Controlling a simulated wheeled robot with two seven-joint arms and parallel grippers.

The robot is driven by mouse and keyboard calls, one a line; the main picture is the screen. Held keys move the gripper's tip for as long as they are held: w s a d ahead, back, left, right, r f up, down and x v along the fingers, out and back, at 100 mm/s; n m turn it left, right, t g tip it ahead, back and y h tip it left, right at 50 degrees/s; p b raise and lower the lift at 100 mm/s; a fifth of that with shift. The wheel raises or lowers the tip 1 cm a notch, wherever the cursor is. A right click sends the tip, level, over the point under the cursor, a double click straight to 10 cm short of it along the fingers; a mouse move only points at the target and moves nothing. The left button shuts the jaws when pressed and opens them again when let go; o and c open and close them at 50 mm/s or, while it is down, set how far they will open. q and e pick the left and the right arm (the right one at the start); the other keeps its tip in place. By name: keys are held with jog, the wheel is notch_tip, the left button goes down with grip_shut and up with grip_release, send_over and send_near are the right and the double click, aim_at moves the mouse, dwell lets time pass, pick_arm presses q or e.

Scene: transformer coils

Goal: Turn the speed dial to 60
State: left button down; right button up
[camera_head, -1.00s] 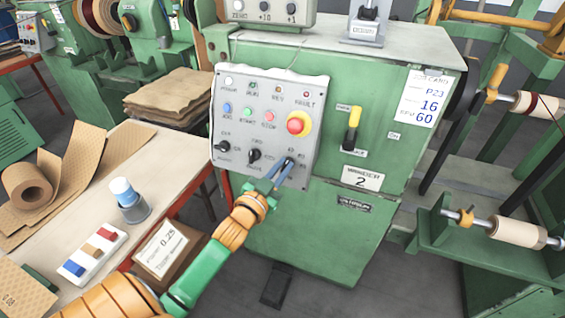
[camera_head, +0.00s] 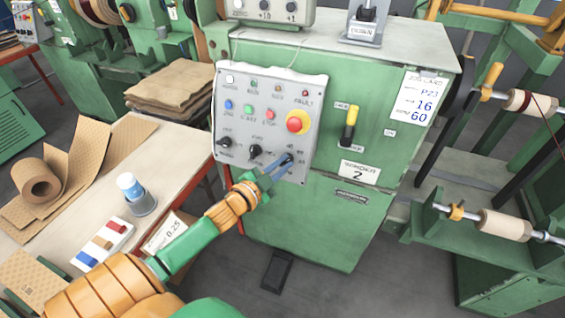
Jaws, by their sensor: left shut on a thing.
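The grey control panel (camera_head: 240,110) is on the front of the green winding machine (camera_head: 330,220). The speed dial (camera_head: 289,158) is at the panel's lower right, mostly hidden by my gripper, so its pointer cannot be read. My left gripper (camera_head: 284,163) reaches up from the lower left and is shut on the speed dial. Two other black knobs, at the lower left (camera_head: 225,142) and lower middle (camera_head: 256,151), are free. A job card (camera_head: 413,105) on the machine shows 16 and 60. My right gripper is not in view.
A red and yellow emergency button (camera_head: 298,122) sits above the dial. A pedal (camera_head: 277,270) is on the floor.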

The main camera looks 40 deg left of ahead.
pick_arm(q)
jog(key=c, duration=0.9)
grip_release()
jog(key=s, duration=0.7)
jog(key=shift+r, duration=0.35)
jog(key=shift+a, duration=0.15)
